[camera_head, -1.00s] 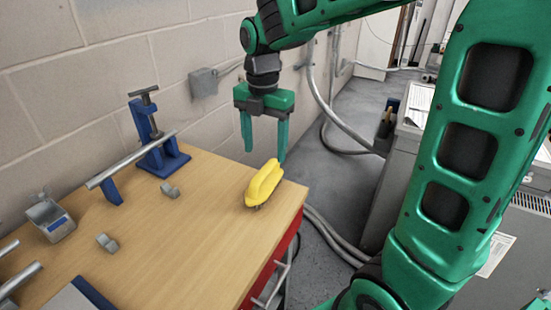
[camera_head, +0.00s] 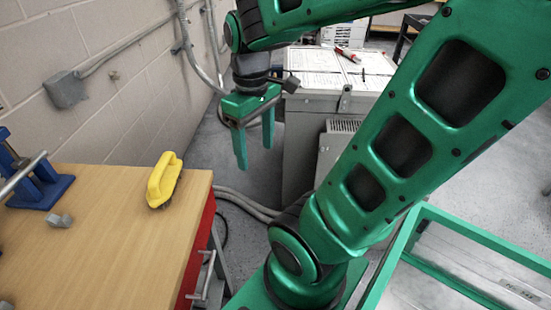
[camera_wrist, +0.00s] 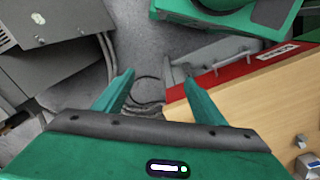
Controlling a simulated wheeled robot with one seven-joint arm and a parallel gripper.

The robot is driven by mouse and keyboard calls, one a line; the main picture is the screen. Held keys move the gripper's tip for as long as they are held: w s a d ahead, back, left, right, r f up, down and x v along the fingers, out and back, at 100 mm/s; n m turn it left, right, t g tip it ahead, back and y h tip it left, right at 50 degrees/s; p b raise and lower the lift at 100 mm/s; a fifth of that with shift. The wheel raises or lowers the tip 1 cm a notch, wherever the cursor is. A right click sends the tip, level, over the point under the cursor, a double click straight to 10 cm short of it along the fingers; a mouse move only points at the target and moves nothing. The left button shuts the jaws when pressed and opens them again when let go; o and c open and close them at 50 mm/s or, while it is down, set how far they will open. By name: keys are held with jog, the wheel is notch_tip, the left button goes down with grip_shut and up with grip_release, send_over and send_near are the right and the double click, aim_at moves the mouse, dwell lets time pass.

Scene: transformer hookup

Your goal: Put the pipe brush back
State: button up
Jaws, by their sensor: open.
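A yellow-handled brush (camera_head: 165,180) lies on the wooden workbench (camera_head: 110,250), near its far right corner. It looks like the pipe brush, with its handle up. My gripper (camera_head: 255,155) is open and empty, fingers pointing down, to the right of the brush and beyond the bench's edge. In the wrist view my gripper (camera_wrist: 159,78) has nothing between its fingers. The brush is not in the wrist view.
A blue vise (camera_head: 35,185) and a small grey fitting (camera_head: 60,220) are on the bench. A grey cabinet (camera_head: 340,100) with papers on top stands beyond my gripper. Conduits run along the wall and floor. A green-framed bin (camera_head: 465,245) is at lower right.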

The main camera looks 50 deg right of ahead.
jog(key=s+d+f+m, duration=0.1)
jog(key=s+f+m, duration=0.1)
jog(key=s+m, duration=0.3)
jog(key=shift+s+d+m, duration=0.35)
jog(key=shift+s+m, duration=0.05)
jog(key=shift+m, duration=0.6)
jog(key=shift+w+f, duration=0.2)
jog(key=shift+w, duration=0.35)
